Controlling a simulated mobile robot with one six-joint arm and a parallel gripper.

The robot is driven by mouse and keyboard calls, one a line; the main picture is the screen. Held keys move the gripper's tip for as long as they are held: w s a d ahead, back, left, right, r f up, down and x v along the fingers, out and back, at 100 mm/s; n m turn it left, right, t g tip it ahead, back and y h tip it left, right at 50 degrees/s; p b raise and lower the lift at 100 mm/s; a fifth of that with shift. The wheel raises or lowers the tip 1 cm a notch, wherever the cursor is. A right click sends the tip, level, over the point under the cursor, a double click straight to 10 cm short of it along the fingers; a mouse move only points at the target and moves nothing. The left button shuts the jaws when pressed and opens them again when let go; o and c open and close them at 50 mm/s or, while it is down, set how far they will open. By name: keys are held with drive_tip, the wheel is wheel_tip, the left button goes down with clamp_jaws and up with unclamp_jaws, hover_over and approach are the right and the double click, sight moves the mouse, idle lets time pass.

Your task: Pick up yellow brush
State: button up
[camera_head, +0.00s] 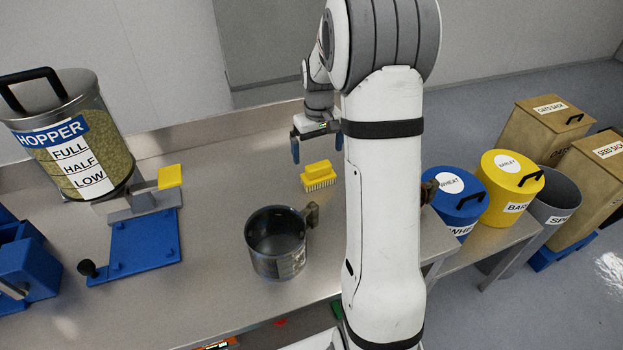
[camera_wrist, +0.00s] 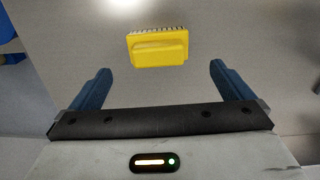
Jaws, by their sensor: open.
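The yellow brush (camera_head: 319,174) lies on the steel bench with its bristles showing along its near lower edge in the head view. In the wrist view the yellow brush (camera_wrist: 158,48) is beyond the fingertips and roughly centred between them. My gripper (camera_head: 316,148) is above the bench, just behind and over the brush in the head view, and apart from it. My gripper's two blue fingers (camera_wrist: 160,80) are wide apart with nothing between them.
A dark metal jug (camera_head: 275,250) stands in front of the brush. At left are a hopper (camera_head: 75,140) and a blue plate fixture (camera_head: 143,243). Wheat (camera_head: 455,195) and barley (camera_head: 507,190) bins stand at right. Bench around the brush is clear.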

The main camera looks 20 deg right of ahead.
sight(318, 173)
drive_tip(key=shift+w+d+f+b, duration=0.1)
drive_tip(key=shift+w+f+b, duration=0.15)
drive_tip(key=shift+f, duration=0.3)
drive_tip(key=shift+w+f+b, duration=0.15)
drive_tip(key=shift+w+f, duration=0.05)
drive_tip(key=shift+f, duration=0.3)
drive_tip(key=f, duration=0.2)
drive_tip(key=f+p, duration=0.1)
drive_tip(key=f, duration=0.2)
drive_tip(key=f+p, duration=0.1)
drive_tip(key=f, duration=0.1)
drive_tip(key=shift+s+f, duration=0.2)
drive_tip(key=shift+s, duration=0.15)
drive_tip(key=shift+c, duration=0.2)
drive_tip(key=c, duration=0.8)
drive_tip(key=shift+c, duration=0.2)
wheel_tip(318, 173, up, 10)
drive_tip(key=shift+r+b, duration=0.1)
drive_tip(key=shift+b, duration=0.75)
